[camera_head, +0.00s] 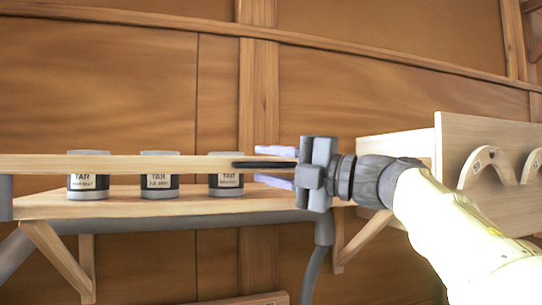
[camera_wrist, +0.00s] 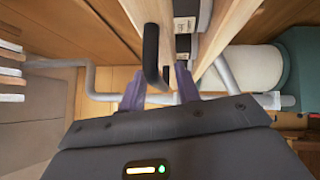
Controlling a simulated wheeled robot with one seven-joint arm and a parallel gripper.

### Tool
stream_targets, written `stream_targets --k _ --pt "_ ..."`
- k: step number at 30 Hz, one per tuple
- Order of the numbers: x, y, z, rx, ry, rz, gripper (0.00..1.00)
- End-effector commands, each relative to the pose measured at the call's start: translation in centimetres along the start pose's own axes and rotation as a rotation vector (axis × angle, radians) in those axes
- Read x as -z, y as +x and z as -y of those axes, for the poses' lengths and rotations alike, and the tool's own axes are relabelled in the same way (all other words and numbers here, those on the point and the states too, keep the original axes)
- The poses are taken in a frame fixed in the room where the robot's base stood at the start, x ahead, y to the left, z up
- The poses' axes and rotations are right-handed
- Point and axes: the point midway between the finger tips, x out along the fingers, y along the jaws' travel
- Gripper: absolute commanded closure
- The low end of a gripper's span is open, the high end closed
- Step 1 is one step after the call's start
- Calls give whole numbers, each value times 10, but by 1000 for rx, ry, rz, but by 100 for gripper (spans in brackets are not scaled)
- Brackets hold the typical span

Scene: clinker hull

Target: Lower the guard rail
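The guard rail (camera_head: 120,165) is a long wooden bar running level across the front of several tar tins on a shelf. A black handle (camera_head: 265,164) is on the rail's right part. My gripper (camera_head: 262,166) reaches in from the right, one finger above the handle and one below, with gaps showing. In the wrist view the handle (camera_wrist: 151,50) rises ahead of my open fingertips (camera_wrist: 160,78), and the rail (camera_wrist: 228,30) runs at its right. The handle's near end appears between the fingers; contact cannot be told.
Tar tins (camera_head: 88,184) stand on the wooden shelf (camera_head: 150,203) behind the rail. A grey pipe (camera_head: 180,222) runs under the shelf's front. At the right is a wooden rack (camera_head: 450,145) with curved cutouts, close to my arm. Planked hull wall lies behind.

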Motion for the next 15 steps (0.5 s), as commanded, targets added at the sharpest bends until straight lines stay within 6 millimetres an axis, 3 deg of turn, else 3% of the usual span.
stream_targets --k 8,13,15 --pt "0 1 1 0 0 0 67" --pt "0 1 1 0 1 1 100" --pt "0 1 1 0 1 1 100"
